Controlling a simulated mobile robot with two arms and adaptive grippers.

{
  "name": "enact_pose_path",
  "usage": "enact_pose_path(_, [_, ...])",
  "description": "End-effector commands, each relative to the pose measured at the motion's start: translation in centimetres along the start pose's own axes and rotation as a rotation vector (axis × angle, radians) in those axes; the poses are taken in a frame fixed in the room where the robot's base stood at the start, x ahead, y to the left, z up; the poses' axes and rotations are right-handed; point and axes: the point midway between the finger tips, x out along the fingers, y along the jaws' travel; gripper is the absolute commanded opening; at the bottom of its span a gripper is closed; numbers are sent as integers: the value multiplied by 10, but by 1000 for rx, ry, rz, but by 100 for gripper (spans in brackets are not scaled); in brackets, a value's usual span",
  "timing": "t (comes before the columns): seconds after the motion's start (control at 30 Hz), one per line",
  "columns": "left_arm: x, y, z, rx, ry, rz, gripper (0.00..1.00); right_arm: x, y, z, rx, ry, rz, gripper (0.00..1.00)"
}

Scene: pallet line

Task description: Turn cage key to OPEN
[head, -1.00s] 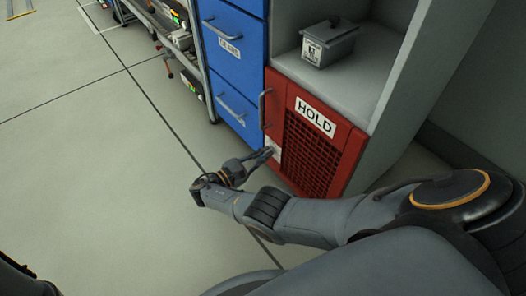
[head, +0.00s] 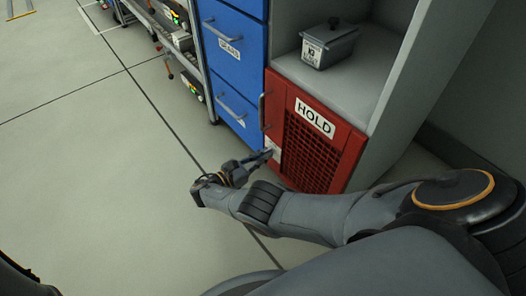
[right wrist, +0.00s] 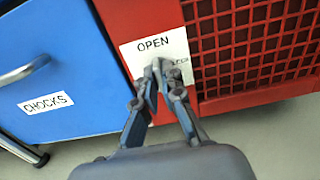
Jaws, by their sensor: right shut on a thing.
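The red HOLD cage (head: 312,145) with its mesh door sits low in the grey cabinet in the head view. Its white key plate (right wrist: 170,47), marked OPEN at the top, shows in the right wrist view. A second word at the plate's right is partly hidden by my fingers. My right gripper (right wrist: 160,72) is at the plate, its fingertips shut together on the key, which they hide almost wholly. I cannot tell the key's angle. In the head view my right gripper (head: 262,156) reaches the cage's lower left side. My left gripper is not in view.
Blue drawers (head: 233,60) with bar handles stand left of the cage; one is labelled CHOCKS (right wrist: 46,104). A grey lidded box (head: 328,46) sits on the shelf above. A cart (head: 180,45) with parts stands at upper left.

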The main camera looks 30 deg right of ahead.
Motion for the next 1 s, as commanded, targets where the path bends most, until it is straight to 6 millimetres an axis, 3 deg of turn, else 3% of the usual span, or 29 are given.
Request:
enact_pose_path(0.17, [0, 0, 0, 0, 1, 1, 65, 1, 0, -1, -2, 0, 0, 0])
enact_pose_path(0.2, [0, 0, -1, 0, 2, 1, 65, 1, 0, 0, -2, 0, 0, 15])
enact_pose_path(0.3, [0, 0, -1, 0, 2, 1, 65, 1, 0, 0, -2, 0, -1, 30])
enact_pose_path(0.67, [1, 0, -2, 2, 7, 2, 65, 0, 0, -1, 25, 1, -1, 30])
enact_pose_path(1.0, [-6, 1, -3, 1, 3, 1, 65, 0, -1, -2, 428, 1, -2, 30])
